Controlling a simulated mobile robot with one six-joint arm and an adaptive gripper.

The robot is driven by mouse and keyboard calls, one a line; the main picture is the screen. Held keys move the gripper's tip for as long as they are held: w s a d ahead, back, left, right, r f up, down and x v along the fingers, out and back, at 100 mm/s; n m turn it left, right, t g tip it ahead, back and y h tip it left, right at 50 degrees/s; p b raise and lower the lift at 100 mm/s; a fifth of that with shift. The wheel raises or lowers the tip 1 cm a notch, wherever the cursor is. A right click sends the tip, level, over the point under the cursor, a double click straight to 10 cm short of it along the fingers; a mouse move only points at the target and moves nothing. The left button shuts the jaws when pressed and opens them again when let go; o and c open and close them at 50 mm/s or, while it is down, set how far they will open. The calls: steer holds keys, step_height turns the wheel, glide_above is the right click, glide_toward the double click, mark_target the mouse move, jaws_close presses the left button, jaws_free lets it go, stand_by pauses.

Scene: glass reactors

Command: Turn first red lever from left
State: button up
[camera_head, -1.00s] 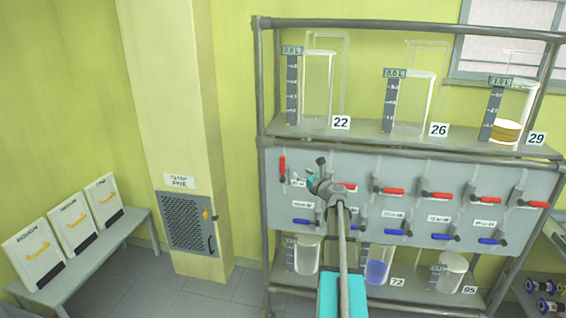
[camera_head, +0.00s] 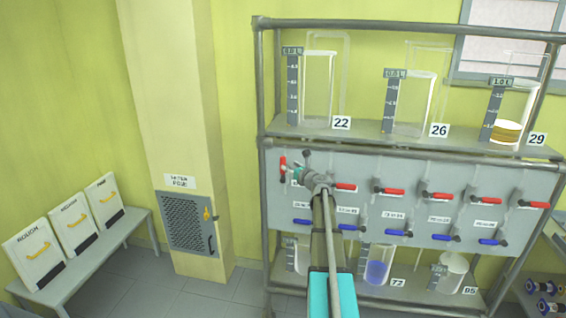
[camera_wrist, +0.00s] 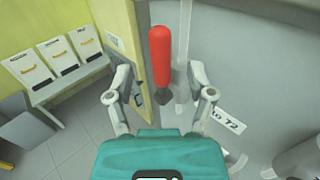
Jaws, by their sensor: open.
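The first red lever from the left (camera_head: 283,164) stands upright on the grey valve panel (camera_head: 400,171), at its left end. The other red levers in that row lie level. In the wrist view the red lever (camera_wrist: 160,56) is upright ahead of my gripper (camera_wrist: 158,94), between the lines of its two spread fingers. My gripper is open and empty, and I see no contact with the lever. In the head view my gripper (camera_head: 292,173) is at the panel's left end, just by the lever, and partly hidden by my own arm.
A row of blue levers (camera_head: 394,232) runs below the red ones. Glass vessels stand on the upper shelf (camera_head: 370,139) and lower shelf. A pillar with a grille box (camera_head: 188,223) and a bench with three white boxes (camera_head: 72,219) are at left.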

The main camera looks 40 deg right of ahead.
mark_target(283, 161)
steer(key=shift+w+d, duration=0.15)
steer(key=shift+w, duration=1.3)
steer(key=shift+w+d, duration=0.1)
steer(key=shift+w, duration=1.35)
jaws_close()
